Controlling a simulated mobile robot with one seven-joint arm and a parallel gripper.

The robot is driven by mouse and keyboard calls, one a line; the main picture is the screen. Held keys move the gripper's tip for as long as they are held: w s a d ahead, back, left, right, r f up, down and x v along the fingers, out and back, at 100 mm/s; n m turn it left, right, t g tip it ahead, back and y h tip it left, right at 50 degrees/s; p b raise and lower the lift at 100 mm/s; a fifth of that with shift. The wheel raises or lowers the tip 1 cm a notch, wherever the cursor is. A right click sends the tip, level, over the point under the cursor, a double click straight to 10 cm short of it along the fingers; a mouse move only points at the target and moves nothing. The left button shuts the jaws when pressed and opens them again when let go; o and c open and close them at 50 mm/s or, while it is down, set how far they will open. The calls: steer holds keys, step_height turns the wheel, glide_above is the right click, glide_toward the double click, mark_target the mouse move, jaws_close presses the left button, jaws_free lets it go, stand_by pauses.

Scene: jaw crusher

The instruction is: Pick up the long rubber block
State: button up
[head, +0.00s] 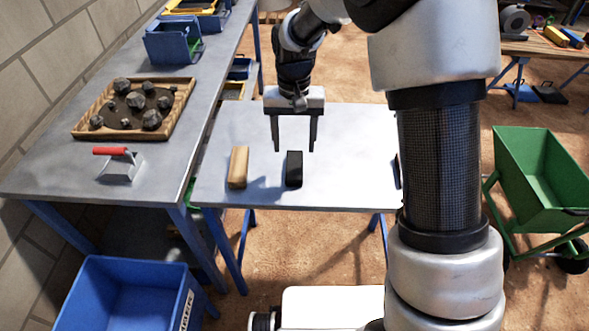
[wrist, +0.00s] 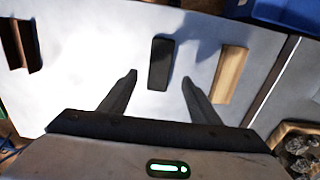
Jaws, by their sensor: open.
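The long rubber block is a black block (head: 294,169) lying on the small grey table (head: 340,185) in the middle. It also shows in the wrist view (wrist: 160,63), between and beyond the two fingertips. My gripper (head: 294,150) is open and empty, above the table and just behind the black block in the head view, fingers pointing down. In the wrist view my gripper (wrist: 159,76) has its fingers spread wider than the block, not touching it. A tan wooden block (head: 238,167) lies left of the black block; in the wrist view it is on the right (wrist: 231,74).
A dark and brown item (wrist: 20,45) lies at the table's other end, mostly hidden by my arm in the head view. A green wheelbarrow (head: 545,175) stands right.

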mark_target(294, 164)
steer(key=f, duration=0.3)
steer(key=f+b, duration=0.1)
steer(key=f, duration=0.3)
steer(key=shift+s, duration=0.2)
steer(key=shift+r, duration=0.15)
steer(key=c, duration=1.3)
